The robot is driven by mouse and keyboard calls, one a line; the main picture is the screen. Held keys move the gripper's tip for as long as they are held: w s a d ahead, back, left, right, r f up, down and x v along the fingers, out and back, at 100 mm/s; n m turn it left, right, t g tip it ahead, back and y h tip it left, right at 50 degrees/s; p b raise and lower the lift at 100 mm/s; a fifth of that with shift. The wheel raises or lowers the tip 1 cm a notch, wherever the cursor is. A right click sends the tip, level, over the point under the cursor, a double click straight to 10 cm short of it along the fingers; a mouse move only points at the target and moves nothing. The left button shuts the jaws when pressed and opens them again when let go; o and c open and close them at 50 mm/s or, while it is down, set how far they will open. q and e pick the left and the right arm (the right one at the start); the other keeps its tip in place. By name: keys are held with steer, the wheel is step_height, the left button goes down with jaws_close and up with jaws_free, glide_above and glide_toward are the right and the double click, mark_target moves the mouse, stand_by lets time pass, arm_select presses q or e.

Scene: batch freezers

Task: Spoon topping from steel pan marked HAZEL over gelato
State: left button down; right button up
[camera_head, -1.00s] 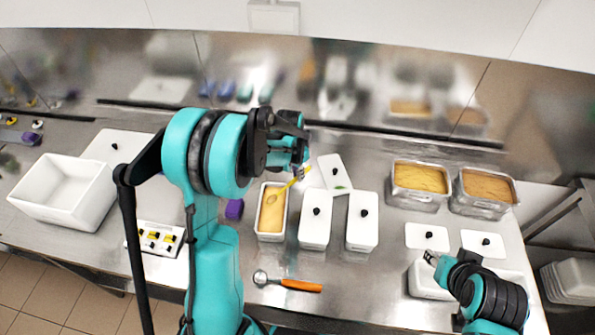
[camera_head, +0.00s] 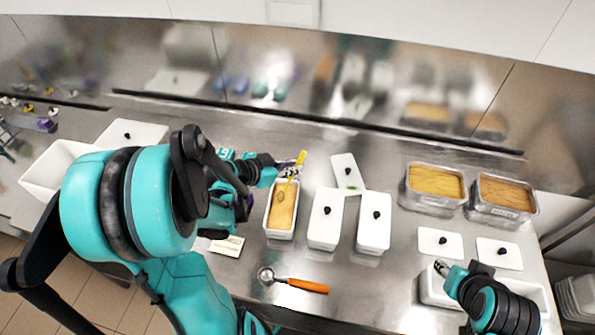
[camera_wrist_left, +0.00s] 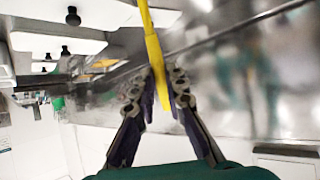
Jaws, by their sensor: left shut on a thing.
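My left gripper (camera_head: 290,171) is shut on a yellow-handled spoon (camera_head: 301,158), above the back end of a narrow white tub of tan gelato (camera_head: 282,217). The left wrist view shows the yellow handle (camera_wrist_left: 154,55) between the fingertips (camera_wrist_left: 166,80). A rounded shape over the gelato looks like the spoon's bowl; I cannot tell whether it touches or carries anything. Two steel pans stand at the right, one with yellowish topping (camera_head: 429,198) and one with browner topping (camera_head: 500,212); no marking is legible. My right gripper (camera_head: 442,268) is at the lower right, its jaw state unclear.
Two lidded white tubs (camera_head: 325,220) (camera_head: 374,224) stand right of the gelato. A loose lid (camera_head: 342,165) lies behind them. An orange-handled scoop (camera_head: 307,286) lies in front. Two flat lids (camera_head: 432,251) (camera_head: 490,262) lie before the steel pans. A white bin (camera_head: 40,175) is at left.

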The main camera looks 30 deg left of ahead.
mark_target(298, 163)
arm_select(q)
steer(key=shift+s+a+r+t+h+b, duration=0.1)
steer(key=shift+s+a+t+h+b, duration=0.2)
steer(key=shift+s+t+b, duration=0.5)
steer(key=shift+s+a+r+t+h+b, duration=0.1)
steer(key=shift+s+a+t+h+b, duration=0.3)
steer(key=shift+b, duration=0.75)
steer(key=shift+s+r+t+b, duration=0.25)
steer(key=shift+s+t+b, duration=0.05)
steer(key=shift+s+b, duration=0.1)
